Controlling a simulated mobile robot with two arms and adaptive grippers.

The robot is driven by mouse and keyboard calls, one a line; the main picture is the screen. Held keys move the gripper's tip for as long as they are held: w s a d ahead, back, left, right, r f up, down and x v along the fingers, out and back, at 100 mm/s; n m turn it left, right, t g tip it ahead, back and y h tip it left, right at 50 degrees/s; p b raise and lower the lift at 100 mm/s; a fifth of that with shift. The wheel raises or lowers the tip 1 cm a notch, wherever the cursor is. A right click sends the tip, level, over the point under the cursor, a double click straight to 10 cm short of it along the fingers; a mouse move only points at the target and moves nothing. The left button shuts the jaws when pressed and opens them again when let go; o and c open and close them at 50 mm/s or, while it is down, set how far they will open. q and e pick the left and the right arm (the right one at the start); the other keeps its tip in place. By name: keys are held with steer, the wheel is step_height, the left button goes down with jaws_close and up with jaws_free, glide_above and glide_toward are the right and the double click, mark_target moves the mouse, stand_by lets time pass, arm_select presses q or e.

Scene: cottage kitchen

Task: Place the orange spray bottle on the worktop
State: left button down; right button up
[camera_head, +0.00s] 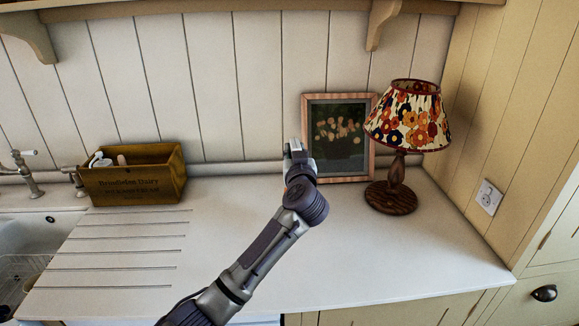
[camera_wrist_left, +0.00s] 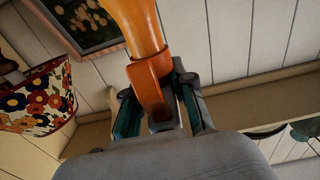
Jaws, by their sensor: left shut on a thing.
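The orange spray bottle (camera_wrist_left: 145,35) fills the upper middle of the left wrist view, between the two fingers of my left gripper (camera_wrist_left: 157,90). The fingers are shut on its darker orange part; its far end runs out of the picture. In the head view my left gripper (camera_head: 297,150) is over the back of the white worktop (camera_head: 390,255), in front of the picture frame. The bottle is almost wholly hidden there behind my gripper and wrist, so I cannot tell whether it touches the worktop. My right gripper is not in view.
A floral-shaded lamp (camera_head: 408,120) and a framed picture (camera_head: 340,105) stand at the back right. A wooden box (camera_head: 135,183) stands at the back left, beside the sink (camera_head: 25,250). The worktop's middle and front right look clear. A shelf (camera_head: 120,12) runs above.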

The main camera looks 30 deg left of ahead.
arm_select(q)
steer(key=shift+w+a+f, duration=0.4)
steer(key=shift+w+a, duration=0.15)
steer(key=shift+w, duration=0.05)
steer(key=shift+w+a+f, duration=0.4)
steer(key=shift+w+a, duration=0.15)
steer(key=shift+w+a+f, duration=0.25)
steer(key=shift+w+f, duration=0.1)
steer(key=shift+f, duration=1.9)
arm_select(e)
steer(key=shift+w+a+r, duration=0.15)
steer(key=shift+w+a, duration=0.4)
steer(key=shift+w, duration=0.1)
arm_select(q)
steer(key=shift+s, duration=0.1)
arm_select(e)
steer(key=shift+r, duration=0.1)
arm_select(q)
steer(key=c, duration=1.3)
jaws_free()
steer(key=shift+f, duration=0.2)
steer(key=o, duration=0.3)
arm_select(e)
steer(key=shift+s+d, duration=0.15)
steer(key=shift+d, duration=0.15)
